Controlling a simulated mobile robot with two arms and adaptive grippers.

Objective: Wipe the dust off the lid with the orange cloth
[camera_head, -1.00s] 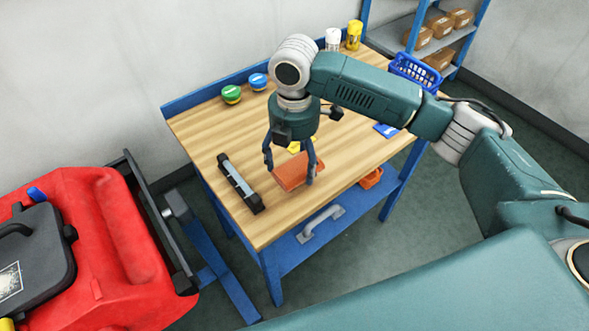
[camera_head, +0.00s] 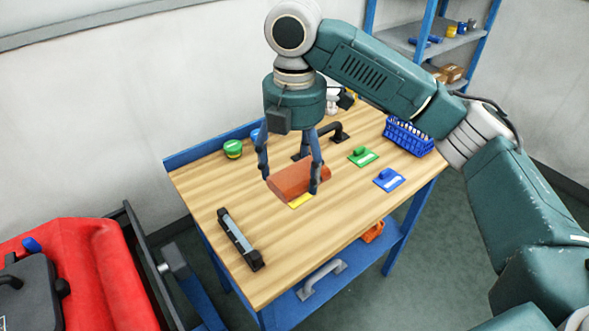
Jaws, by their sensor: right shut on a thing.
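The orange cloth (camera_head: 290,181) is between the fingers of my right gripper (camera_head: 290,186), which is shut on it. The cloth hangs over the workbench; I cannot tell exactly how far it is above the top. The dark grey lid (camera_head: 38,298) sits on the red scrubber tank (camera_head: 98,265) at the lower left, away from the gripper. Only part of the lid is in view, and no dust patch shows on this part. My left gripper is not in view.
The wooden workbench (camera_head: 205,195) holds a black-ended bar (camera_head: 240,240), a green-lidded tub (camera_head: 233,149), green (camera_head: 363,157) and blue (camera_head: 389,180) handled plates, a yellow piece (camera_head: 301,201) near the cloth and a blue basket (camera_head: 409,137). A shelf (camera_head: 462,45) stands behind.

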